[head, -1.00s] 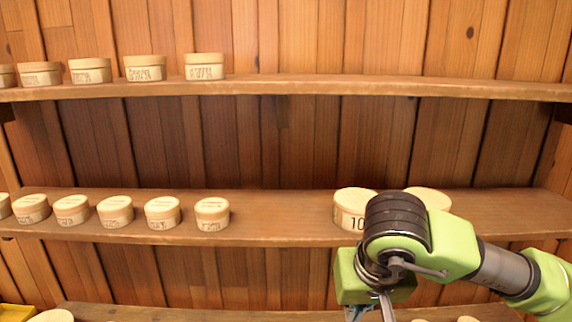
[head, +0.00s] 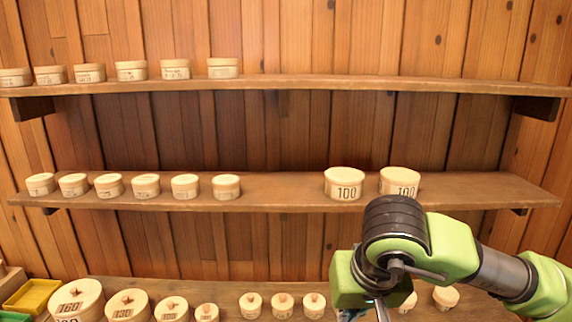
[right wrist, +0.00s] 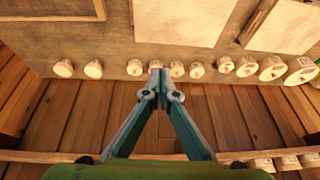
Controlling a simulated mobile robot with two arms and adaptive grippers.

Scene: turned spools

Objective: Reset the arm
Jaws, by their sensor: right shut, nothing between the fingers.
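My right arm comes in from the right in the head view, with the right gripper (head: 378,308) pointing down and cut off by the bottom edge. In the right wrist view its two fingers (right wrist: 157,76) close to a point with nothing held between them. A small spool (right wrist: 155,64) appears just beyond the fingertips; I cannot tell the distance. Two round spools marked 100, one on the left (head: 344,183) and one on the right (head: 400,181), stand on the middle shelf (head: 280,190) above the right gripper in the picture. My left gripper is not in view.
Several small spools (head: 226,187) line the middle shelf's left part; more stand on the top shelf (head: 350,83). Larger spools marked 160 (head: 76,300) and 130 (head: 127,303) stand on the bottom surface near a yellow tray (head: 32,297). The top shelf's right half is bare.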

